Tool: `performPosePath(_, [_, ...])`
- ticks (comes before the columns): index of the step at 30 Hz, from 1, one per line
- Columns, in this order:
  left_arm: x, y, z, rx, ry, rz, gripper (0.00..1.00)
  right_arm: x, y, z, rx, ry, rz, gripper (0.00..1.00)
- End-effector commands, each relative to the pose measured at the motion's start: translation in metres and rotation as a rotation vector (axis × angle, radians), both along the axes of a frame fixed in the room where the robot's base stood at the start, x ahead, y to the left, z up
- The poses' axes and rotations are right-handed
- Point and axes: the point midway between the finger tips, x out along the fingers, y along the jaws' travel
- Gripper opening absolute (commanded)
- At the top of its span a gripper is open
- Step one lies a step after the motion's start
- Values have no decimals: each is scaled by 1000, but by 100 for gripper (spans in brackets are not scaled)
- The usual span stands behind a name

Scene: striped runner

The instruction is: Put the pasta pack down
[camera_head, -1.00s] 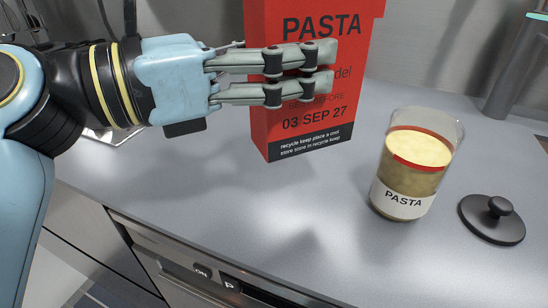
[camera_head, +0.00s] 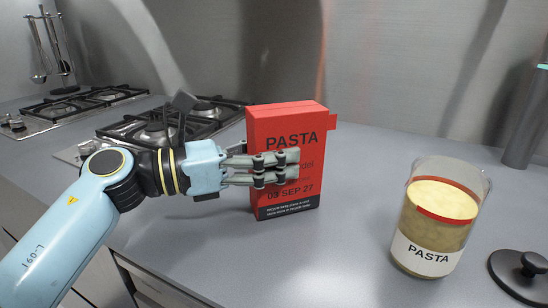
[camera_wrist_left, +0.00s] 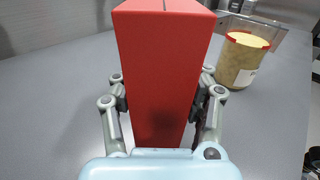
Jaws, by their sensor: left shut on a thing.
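The red pasta pack (camera_head: 285,130) stands upright on the grey counter in the head view, its base appearing to rest on the surface. It also fills the middle of the left wrist view (camera_wrist_left: 163,60). My left gripper (camera_head: 292,167) is shut on the pack, with fingers across its printed front; the wrist view shows fingers (camera_wrist_left: 160,100) against both sides. The far fingers are hidden behind the pack in the head view. My right gripper is not in view.
A glass jar labelled PASTA (camera_head: 430,222), filled with pale contents, stands to the right, with a black lid (camera_head: 522,272) beside it. A gas hob (camera_head: 150,122) lies behind my left arm. The counter (camera_head: 360,190) between pack and jar is clear.

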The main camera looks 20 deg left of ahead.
Motion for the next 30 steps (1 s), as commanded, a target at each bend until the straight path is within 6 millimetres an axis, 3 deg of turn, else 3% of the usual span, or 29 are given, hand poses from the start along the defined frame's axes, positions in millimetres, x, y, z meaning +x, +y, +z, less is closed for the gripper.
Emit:
performPosePath(11, [0,0,-5,-1,-2,0,1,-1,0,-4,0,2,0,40])
performPosePath(12, [0,0,-4,0,-1,0,54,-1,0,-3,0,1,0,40])
performPosePath(16, [0,0,-4,0,-1,0,71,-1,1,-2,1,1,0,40])
performPosePath(26, [0,0,-1,0,-1,0,72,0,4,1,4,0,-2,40])
performPosePath(30, [-9,14,-4,6,-1,2,72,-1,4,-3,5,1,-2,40])
